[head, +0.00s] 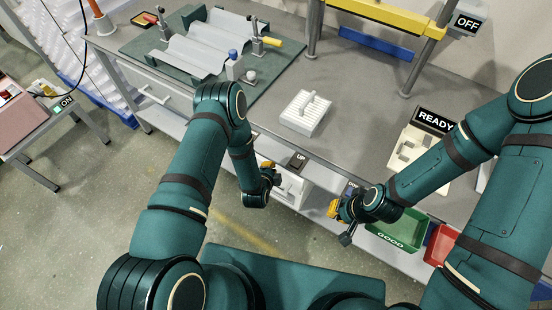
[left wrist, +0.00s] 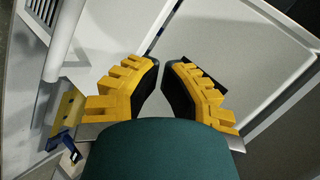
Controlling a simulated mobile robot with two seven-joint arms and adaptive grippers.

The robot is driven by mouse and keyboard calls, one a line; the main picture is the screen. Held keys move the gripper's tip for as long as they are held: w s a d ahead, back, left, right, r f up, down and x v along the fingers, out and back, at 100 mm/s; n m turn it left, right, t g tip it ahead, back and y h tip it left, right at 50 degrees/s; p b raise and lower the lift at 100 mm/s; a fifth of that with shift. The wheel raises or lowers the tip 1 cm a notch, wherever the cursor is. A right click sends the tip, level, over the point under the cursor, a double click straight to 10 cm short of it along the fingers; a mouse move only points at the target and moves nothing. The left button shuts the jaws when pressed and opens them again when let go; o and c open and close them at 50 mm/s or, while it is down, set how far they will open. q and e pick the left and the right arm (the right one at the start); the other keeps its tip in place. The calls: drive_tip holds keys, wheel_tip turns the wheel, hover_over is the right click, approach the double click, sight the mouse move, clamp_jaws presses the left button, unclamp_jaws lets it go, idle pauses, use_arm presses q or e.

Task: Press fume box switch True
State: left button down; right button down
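No switch is labelled as the fume box switch, so I cannot tell which fitting it is. A green ON sign (head: 66,104) sits beside a pink box (head: 24,122) at the far left. A dark OFF sign (head: 467,23) is on a grey unit at the top right. My left gripper (head: 268,173) is low in front of the bench, near the UP panel; the left wrist view shows its yellow fingers (left wrist: 162,70) with a narrow gap and nothing between them. My right gripper (head: 336,212) is beside the green bin; its finger opening is unclear.
The bench (head: 262,105) carries a corrugated sheet (head: 205,42) in a clamp fixture, a white ribbed block (head: 304,113) and a READY sign (head: 435,121). An UP panel (head: 297,162), a green GOOD bin (head: 398,229) and a red bin (head: 441,245) line its front.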

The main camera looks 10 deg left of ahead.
use_arm(q)
drive_tip(key=shift+w, duration=0.15)
idle(0.5)
drive_tip(key=shift+w+d, duration=0.15)
drive_tip(key=shift+w, duration=0.1)
drive_tip(key=shift+w+d+b, duration=0.1)
drive_tip(key=shift+w+b, duration=0.25)
drive_tip(key=shift+b, duration=0.1)
idle(0.6)
drive_tip(key=shift+s, duration=0.1)
drive_tip(key=shift+s+a, duration=0.25)
drive_tip(key=shift+s, duration=0.4)
drive_tip(key=s+a+p, duration=0.1)
drive_tip(key=s+a, duration=0.1)
drive_tip(key=s, duration=0.3)
drive_tip(key=shift+s, duration=0.35)
idle(0.4)
